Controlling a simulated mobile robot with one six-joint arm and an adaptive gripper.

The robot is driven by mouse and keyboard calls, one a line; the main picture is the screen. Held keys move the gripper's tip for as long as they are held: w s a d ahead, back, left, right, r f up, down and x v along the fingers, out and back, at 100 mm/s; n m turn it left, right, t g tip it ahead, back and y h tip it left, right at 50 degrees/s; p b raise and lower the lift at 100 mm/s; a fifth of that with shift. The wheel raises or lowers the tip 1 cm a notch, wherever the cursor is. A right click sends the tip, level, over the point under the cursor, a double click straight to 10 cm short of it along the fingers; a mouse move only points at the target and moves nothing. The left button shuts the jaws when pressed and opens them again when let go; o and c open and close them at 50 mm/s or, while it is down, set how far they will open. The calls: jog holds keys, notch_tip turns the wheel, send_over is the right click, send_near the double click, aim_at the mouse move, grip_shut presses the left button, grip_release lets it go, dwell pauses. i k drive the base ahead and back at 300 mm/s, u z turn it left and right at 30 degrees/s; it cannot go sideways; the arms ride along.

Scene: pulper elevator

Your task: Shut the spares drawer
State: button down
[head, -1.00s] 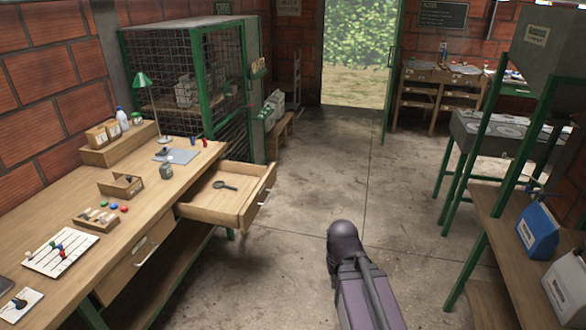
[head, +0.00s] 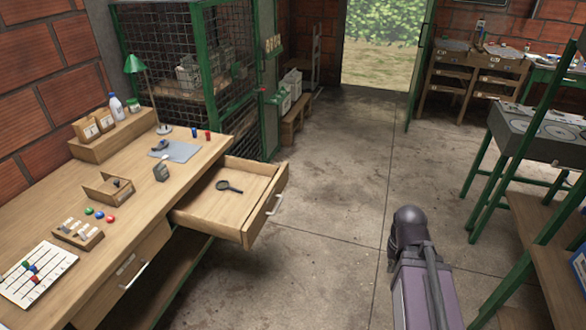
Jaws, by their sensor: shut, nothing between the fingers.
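A wooden drawer (head: 225,213) stands pulled out from under the far end of the long workbench (head: 75,222). It is the only open drawer I see, so I take it as the spares drawer. A black magnifying glass (head: 229,187) lies on its floor. A pale bar handle (head: 274,204) is on its front, which faces right. Part of my arm rises at the lower right, apart from the drawer across open floor. My gripper's fingers do not show.
A second drawer (head: 122,277) nearer me is shut. On the bench are a green lamp (head: 135,64), a box of cartons and small parts. A green mesh cage (head: 222,70) stands beyond. Green-legged tables are at right. The concrete floor (head: 325,225) between is clear.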

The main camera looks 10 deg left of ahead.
aim_at(228, 214)
jog(key=u, duration=0.3)
jog(key=i, duration=1.3)
jog(key=u, duration=0.6)
